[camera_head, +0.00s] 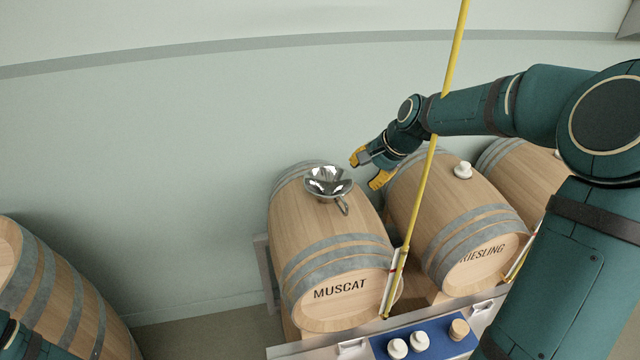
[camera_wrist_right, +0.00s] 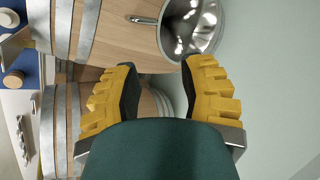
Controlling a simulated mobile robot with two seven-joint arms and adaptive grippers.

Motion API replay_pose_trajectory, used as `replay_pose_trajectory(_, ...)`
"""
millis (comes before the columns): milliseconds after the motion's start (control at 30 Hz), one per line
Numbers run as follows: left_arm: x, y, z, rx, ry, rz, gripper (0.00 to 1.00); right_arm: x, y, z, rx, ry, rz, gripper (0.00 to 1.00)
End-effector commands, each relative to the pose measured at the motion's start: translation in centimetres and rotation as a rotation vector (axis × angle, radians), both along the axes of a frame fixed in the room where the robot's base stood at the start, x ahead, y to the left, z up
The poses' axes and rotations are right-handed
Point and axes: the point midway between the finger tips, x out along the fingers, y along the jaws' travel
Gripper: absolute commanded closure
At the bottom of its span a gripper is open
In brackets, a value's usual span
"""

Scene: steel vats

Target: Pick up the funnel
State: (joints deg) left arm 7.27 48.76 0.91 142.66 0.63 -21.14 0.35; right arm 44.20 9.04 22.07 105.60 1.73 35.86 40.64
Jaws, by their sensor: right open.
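The funnel (camera_head: 328,183) is a shiny steel bowl with a handle on its rim. It sits on top of the barrel marked MUSCAT (camera_head: 340,225); its lower end is hidden. My right gripper (camera_head: 364,171) is open and empty, just right of the funnel and apart from it. In the right wrist view the funnel (camera_wrist_right: 192,24) shows beyond the yellow fingers (camera_wrist_right: 160,85), at the top, with its handle (camera_wrist_right: 143,20) pointing left. Part of my left arm shows at the bottom left of the head view, but its gripper does not.
The RIESLING barrel (camera_head: 465,215) with a white bung (camera_head: 462,170) stands to the right, another barrel behind it. A yellow pole (camera_head: 428,180) rises in front. A blue mat (camera_head: 440,346) holds several bungs. A large barrel (camera_head: 60,290) stands at left; a pale wall lies behind.

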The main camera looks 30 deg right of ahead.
Motion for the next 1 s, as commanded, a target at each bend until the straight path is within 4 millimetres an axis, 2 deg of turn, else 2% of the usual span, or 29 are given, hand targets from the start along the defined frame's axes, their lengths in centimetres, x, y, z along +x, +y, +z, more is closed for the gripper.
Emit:
replay_pose_trajectory(400, -0.3, 0.0, -0.8, -0.001, 0.006, -0.003, 0.61, 3.3, 1.2, -5.8, 0.002, 0.001, 0.004, 0.59)
replay_pose_trajectory(733, -0.4, 0.0, -1.0, -0.002, 0.008, -0.005, 0.61, 4.7, 1.5, -8.0, 0.001, 0.000, 0.002, 0.59)
replay_pose_trajectory(1000, -0.5, -0.1, -1.5, -0.002, 0.012, -0.008, 0.61, 6.8, 1.9, -11.0, 0.001, 0.001, 0.003, 0.59)
